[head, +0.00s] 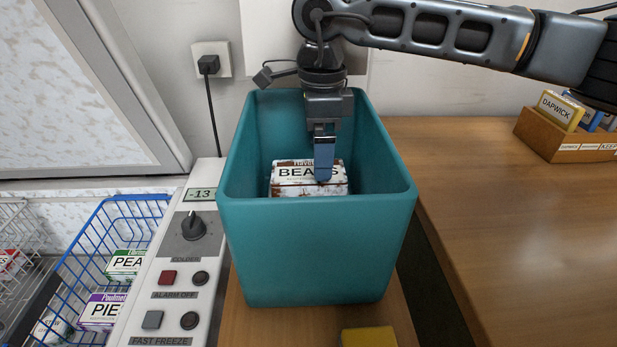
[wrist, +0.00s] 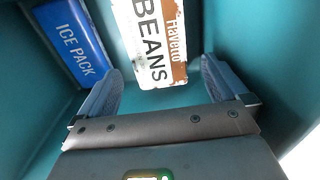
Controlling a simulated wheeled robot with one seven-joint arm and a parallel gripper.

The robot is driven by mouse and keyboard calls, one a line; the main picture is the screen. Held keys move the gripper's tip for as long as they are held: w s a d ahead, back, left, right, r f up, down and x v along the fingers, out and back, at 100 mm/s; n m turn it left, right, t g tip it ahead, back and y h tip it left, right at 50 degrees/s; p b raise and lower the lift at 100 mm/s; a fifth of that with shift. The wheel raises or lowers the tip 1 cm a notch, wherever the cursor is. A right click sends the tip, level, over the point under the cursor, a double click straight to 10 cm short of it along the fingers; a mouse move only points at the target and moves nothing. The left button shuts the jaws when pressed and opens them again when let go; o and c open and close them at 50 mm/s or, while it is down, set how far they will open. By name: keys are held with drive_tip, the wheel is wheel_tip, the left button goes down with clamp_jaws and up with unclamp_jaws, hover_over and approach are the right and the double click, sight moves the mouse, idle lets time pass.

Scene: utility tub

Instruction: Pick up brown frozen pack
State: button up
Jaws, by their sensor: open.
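The brown frozen pack is a white and brown box lettered BEANS (head: 295,188), inside the teal tub (head: 315,250). In the wrist view the pack (wrist: 148,42) lies beyond the fingertips, roughly in line with the gap between them. My gripper (head: 324,172) is down inside the tub, in front of part of the pack in the head view. In the wrist view my gripper (wrist: 161,72) has its blue-grey fingers spread wide with nothing between them. I cannot tell whether a finger touches the pack. The tub's front wall hides the pack's lower part in the head view.
A blue ice pack (wrist: 72,42) is in the tub, left of the beans pack in the wrist view. The tub's walls are close around my gripper. A control panel (head: 180,265) and a blue wire basket (head: 100,245) are left; a wooden box (head: 570,148) is right.

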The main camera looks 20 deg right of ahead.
sight(309, 179)
drive_tip(key=shift+f+p, duration=0.35)
drive_tip(key=shift+f, duration=2.35)
drive_tip(key=c, duration=1.1)
drive_tip(key=shift+c, duration=0.5)
drive_tip(key=shift+r, duration=0.15)
